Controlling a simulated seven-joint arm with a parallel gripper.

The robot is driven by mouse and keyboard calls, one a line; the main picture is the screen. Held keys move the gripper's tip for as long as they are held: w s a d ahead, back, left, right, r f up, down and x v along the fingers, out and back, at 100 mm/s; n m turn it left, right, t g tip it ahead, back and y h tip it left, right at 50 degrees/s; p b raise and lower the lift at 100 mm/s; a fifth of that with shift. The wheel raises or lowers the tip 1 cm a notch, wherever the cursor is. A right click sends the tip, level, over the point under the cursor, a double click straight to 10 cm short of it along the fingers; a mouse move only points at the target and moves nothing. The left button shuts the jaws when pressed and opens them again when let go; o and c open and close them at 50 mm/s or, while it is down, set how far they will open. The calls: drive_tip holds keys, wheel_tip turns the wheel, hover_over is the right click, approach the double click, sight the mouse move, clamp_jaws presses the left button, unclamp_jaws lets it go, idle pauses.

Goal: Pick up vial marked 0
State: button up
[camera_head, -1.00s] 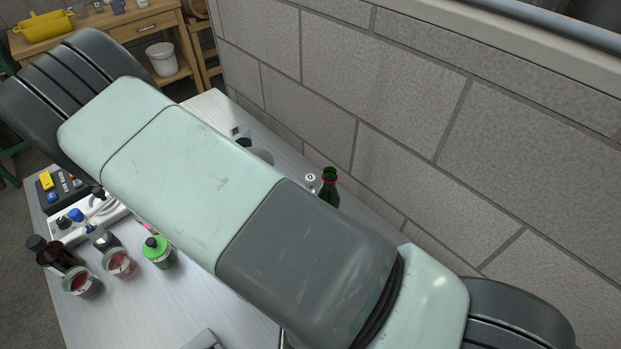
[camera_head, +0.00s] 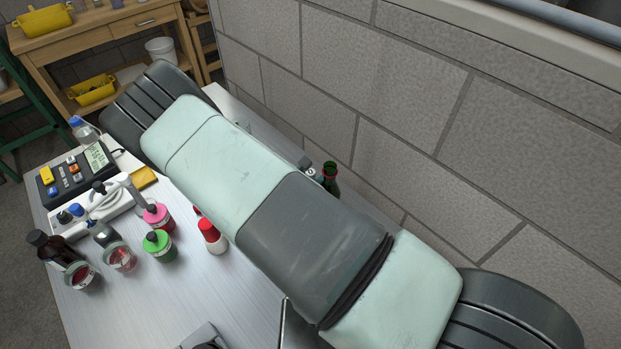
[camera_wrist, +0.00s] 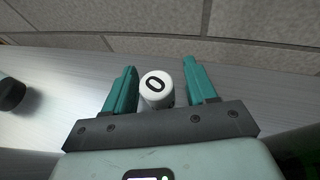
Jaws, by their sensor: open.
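The vial marked 0 has a white cap with a black 0 and shows in the wrist view (camera_wrist: 157,88). My gripper (camera_wrist: 162,82) is open, with one teal finger on each side of the vial and a gap visible on each side. Whether the fingers are level with the cap or above it I cannot tell. In the head view the vial's white top (camera_head: 311,172) shows just past my arm, left of a green bottle; its body is hidden there.
The green bottle (camera_head: 330,178) stands close to the vial, near the block wall (camera_head: 400,130). A dark round object (camera_wrist: 11,93) lies left in the wrist view. Pink, green and red-capped bottles (camera_head: 211,236), jars (camera_head: 119,257) and a meter (camera_head: 75,172) stand on the left of the table.

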drive_tip(key=shift+w, duration=0.1)
drive_tip(key=shift+c, duration=0.2)
drive_tip(key=c, duration=1)
drive_tip(key=shift+r, duration=0.15)
